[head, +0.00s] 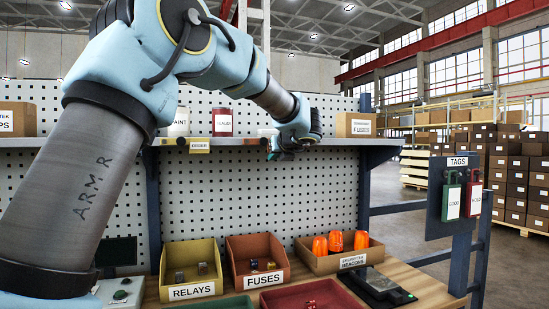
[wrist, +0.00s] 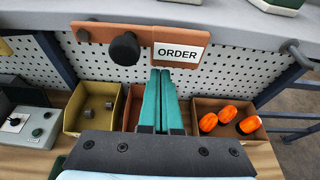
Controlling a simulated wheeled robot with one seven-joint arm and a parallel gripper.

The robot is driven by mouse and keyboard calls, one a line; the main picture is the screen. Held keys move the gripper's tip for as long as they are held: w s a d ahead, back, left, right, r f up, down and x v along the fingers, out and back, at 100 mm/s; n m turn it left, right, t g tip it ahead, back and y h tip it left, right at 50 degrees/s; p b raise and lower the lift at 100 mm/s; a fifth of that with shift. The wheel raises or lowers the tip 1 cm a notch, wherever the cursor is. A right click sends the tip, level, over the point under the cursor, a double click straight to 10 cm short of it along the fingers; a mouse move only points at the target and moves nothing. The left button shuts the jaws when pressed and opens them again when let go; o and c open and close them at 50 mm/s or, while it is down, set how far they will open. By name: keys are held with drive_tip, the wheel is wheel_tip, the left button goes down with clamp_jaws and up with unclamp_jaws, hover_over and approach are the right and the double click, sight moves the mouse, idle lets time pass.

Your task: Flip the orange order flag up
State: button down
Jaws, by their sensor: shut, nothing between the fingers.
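The orange order flag (wrist: 98,33) lies level along the front of the shelf in the wrist view. It has a round black knob (wrist: 124,49) near its middle and a white ORDER label (wrist: 178,53) on its right part. My gripper (wrist: 161,72) has its teal fingers shut together and empty, with the tips just under the label's left part. I cannot tell whether they touch the flag. In the head view my gripper (head: 283,154) is at the shelf's front edge, and my arm and gripper hide most of the flag.
The grey shelf (head: 372,143) carries a fuses box (head: 355,124) and cans. Below, on the wooden bench, stand the relays bin (head: 191,260), the fuses bin (head: 258,257) and a beacon bin (head: 320,264) with orange beacons. A tags panel (head: 456,205) hangs at right.

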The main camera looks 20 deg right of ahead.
drive_tip(key=shift+d+r+n+h+b, duration=0.25)
drive_tip(key=shift+r+n+h+b, duration=0.15)
drive_tip(key=shift+r+n+b, duration=0.15)
idle(0.4)
drive_tip(key=a+r+n+h+b, duration=0.1)
drive_tip(key=r+n+b, duration=0.2)
drive_tip(key=b, duration=0.1)
drive_tip(key=r+n+t+h+b, duration=0.1)
drive_tip(key=r+n+h+b, duration=0.1)
drive_tip(key=r+n+b, duration=0.1)
drive_tip(key=a+r+n+h+b, duration=0.1)
drive_tip(key=r+n+h+b, duration=0.1)
drive_tip(key=r+n+b, duration=0.2)
drive_tip(key=shift+w+a+n+b, duration=0.15)
drive_tip(key=shift+a+n+b, duration=0.2)
drive_tip(key=shift+b, duration=1.2)
drive_tip(key=shift+d, duration=0.1)
